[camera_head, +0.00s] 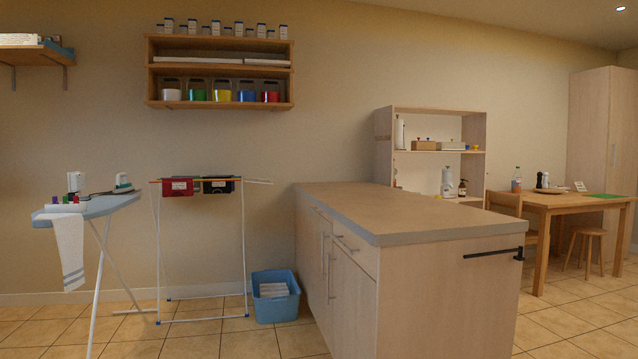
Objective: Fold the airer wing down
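The airer (246,245) is a thin white frame standing on the tiled floor against the back wall, between the ironing board and the counter. Red and black items (181,187) hang at its top bars. My gripper is not in view.
An ironing board (95,208) with an iron and a hanging towel stands left of the airer. A blue basket (275,297) sits on the floor at its right. The wooden counter (420,215) blocks the right side. Open tiled floor (190,345) lies in front of the airer.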

